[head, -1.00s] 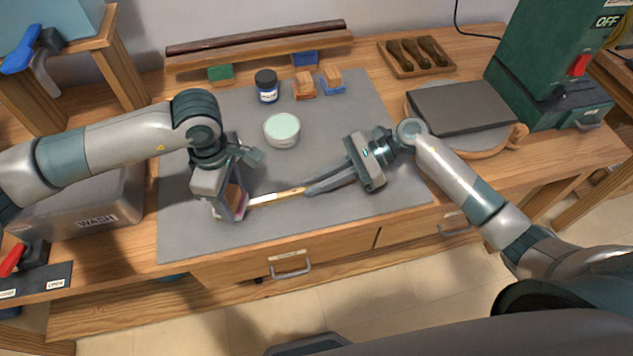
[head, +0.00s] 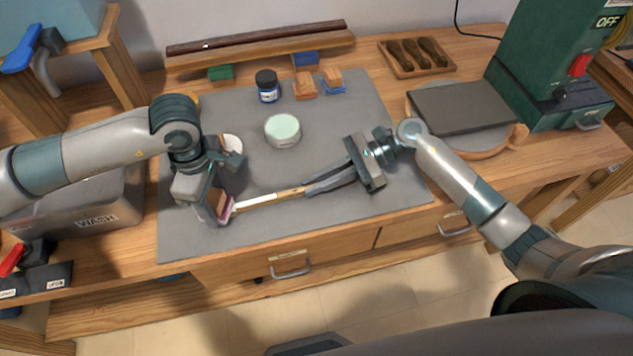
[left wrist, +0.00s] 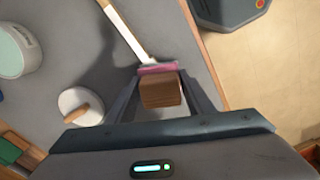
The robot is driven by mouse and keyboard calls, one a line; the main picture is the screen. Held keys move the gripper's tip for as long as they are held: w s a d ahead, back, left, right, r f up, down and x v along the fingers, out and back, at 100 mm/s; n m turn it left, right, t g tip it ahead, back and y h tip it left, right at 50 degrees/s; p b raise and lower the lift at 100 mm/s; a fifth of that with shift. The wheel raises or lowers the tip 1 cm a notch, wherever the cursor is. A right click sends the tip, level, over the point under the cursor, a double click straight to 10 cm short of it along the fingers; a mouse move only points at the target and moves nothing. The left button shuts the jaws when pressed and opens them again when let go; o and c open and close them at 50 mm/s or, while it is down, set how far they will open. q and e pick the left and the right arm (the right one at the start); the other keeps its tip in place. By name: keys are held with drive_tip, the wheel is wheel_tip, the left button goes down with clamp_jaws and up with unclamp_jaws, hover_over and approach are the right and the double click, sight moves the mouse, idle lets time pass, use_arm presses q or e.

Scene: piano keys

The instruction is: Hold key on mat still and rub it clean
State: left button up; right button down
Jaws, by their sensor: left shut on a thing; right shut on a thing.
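The piano key (head: 262,200), long and narrow with a white front and a bare wood rear, lies on the grey mat (head: 330,120). It also shows in the left wrist view (left wrist: 125,30). My right gripper (head: 307,190) is shut on its wooden end. My left gripper (head: 216,207) is shut on a brown block (left wrist: 160,92) with a pink pad (left wrist: 157,69). The pad is at the key's white left end; I cannot tell whether it presses on it. The fingers partly hide the block in the head view.
A pale-green-topped tub (head: 283,130) and a dark jar (head: 268,86) stand behind the key. A white round item (left wrist: 80,105) with a wooden stub is near my left gripper. Small blocks (head: 304,85) are at the back. A grey WASH bin (head: 95,215) is left.

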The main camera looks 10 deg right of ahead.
sight(236, 207)
use_arm(q)
drive_tip(key=shift+a, duration=0.5)
drive_tip(key=shift+s+f, duration=0.1)
drive_tip(key=shift+d, duration=0.1)
idle(0.3)
drive_tip(key=shift+d, duration=1.2)
drive_tip(key=shift+d, duration=0.15)
drive_tip(key=shift+w+d+r, duration=0.1)
drive_tip(key=shift+d, duration=0.45)
drive_tip(key=shift+w+d+r, duration=0.1)
drive_tip(key=shift+d, duration=0.4)
drive_tip(key=shift+f, duration=0.1)
drive_tip(key=shift+a, duration=0.2)
